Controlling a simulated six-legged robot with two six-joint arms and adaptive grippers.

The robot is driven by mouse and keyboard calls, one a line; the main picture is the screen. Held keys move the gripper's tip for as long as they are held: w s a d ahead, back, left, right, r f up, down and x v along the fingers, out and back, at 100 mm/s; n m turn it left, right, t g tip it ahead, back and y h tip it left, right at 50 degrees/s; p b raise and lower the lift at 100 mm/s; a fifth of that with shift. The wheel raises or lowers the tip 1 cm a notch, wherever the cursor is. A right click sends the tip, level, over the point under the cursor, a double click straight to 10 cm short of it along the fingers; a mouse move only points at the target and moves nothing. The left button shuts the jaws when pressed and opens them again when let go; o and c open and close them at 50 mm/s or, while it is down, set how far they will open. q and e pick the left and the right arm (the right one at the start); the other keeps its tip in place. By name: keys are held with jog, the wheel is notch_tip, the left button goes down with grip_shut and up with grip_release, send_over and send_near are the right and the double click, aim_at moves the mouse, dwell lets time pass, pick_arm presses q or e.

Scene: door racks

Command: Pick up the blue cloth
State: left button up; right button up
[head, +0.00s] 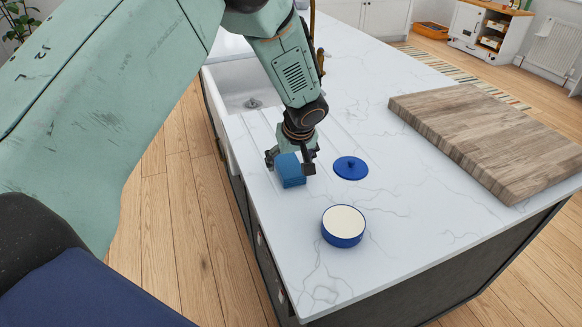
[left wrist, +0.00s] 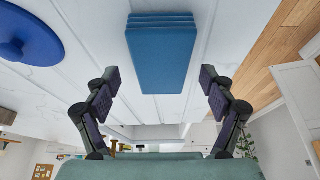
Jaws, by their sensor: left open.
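The blue cloth (head: 291,171) is a folded block on the white marble counter, near the sink side. In the left wrist view the blue cloth (left wrist: 162,55) shows its folded layers at the top, just beyond the fingertips. My left gripper (head: 291,165) is open and comes down over the cloth, with a finger to each side of it in the head view. In the left wrist view my left gripper (left wrist: 158,82) has its fingers wide apart and the space between them is empty at the near end. I cannot tell if a finger touches the cloth. My right gripper is not in view.
A blue lid (head: 350,168) lies right of the cloth, and a blue pot with a pale inside (head: 343,227) stands nearer the front. A thick wooden board (head: 490,135) lies at the right. The sink (head: 240,88) is behind left. Bare counter lies between pot and board.

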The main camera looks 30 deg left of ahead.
pick_arm(q)
jog(key=shift+w+a+f, duration=0.1)
jog(key=shift+a+f, duration=0.35)
jog(key=shift+f, duration=0.1)
jog(key=shift+d+r, duration=0.15)
jog(key=shift+d, duration=0.05)
jog(key=shift+d+r, duration=0.1)
jog(key=shift+d, duration=0.15)
jog(key=shift+c, duration=1.4)
jog(key=shift+a+f, duration=0.25)
jog(key=shift+a, duration=0.05)
jog(key=c, duration=0.4)
jog(key=shift+r, duration=0.1)
jog(key=c, duration=0.3)
jog(key=shift+d+r, duration=0.1)
jog(key=shift+d, duration=0.15)
jog(key=shift+c, duration=1.3)
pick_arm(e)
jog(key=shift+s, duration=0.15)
pick_arm(q)
jog(key=shift+a, duration=0.2)
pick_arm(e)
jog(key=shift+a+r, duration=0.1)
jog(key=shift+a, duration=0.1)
